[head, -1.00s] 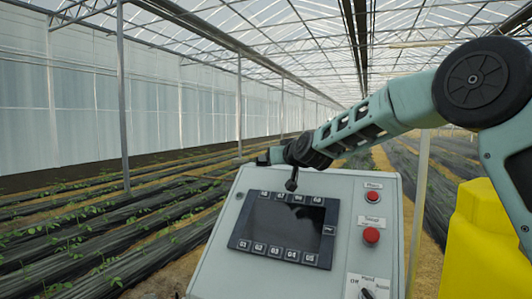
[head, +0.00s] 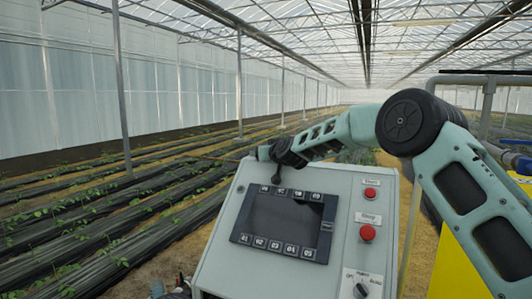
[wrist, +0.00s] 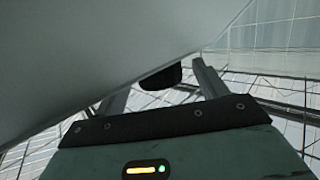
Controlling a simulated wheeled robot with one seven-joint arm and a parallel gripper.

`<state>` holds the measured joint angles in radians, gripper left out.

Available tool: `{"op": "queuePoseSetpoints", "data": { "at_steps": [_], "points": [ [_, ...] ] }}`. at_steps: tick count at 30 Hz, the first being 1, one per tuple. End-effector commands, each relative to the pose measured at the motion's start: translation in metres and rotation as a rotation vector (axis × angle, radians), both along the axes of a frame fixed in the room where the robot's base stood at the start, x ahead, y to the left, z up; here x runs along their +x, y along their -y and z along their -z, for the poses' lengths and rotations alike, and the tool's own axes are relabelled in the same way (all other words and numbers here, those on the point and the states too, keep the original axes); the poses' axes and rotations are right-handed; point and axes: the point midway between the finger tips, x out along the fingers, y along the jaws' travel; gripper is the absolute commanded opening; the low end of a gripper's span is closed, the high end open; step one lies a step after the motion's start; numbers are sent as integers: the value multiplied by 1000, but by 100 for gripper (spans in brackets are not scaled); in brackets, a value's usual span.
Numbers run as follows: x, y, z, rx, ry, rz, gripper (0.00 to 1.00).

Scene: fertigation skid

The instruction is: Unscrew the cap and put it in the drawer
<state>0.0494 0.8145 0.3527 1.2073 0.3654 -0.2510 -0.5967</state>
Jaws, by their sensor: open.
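My gripper (wrist: 163,80) shows in the wrist view with its two grey fingers apart. A small dark rounded piece (wrist: 160,77) shows between the fingers, against the edge of a large pale grey surface (wrist: 90,50). I cannot tell whether this dark piece is the cap, or whether the fingers touch it. In the head view my arm reaches left over the grey control box (head: 215,250), and its end is at the box's top edge. The fingers cannot be made out there. I cannot identify a drawer in either view.
The control box has a dark screen (head: 283,222), two red buttons (head: 367,233) and a black selector knob (head: 361,290). A yellow body (head: 455,265) stands at the right, partly behind my arm. Grey pipes (head: 480,80) are behind it. Planted rows (head: 100,220) lie at the left.

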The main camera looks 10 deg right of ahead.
Motion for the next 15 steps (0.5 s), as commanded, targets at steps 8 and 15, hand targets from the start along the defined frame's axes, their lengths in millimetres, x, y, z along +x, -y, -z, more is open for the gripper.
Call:
{"op": "queuePoseSetpoints", "data": {
  "at_steps": [8,15],
  "points": [
    [0,0,0,0,0,0,25],
    [0,0,2,2,2,-12,24]
  ]
}}
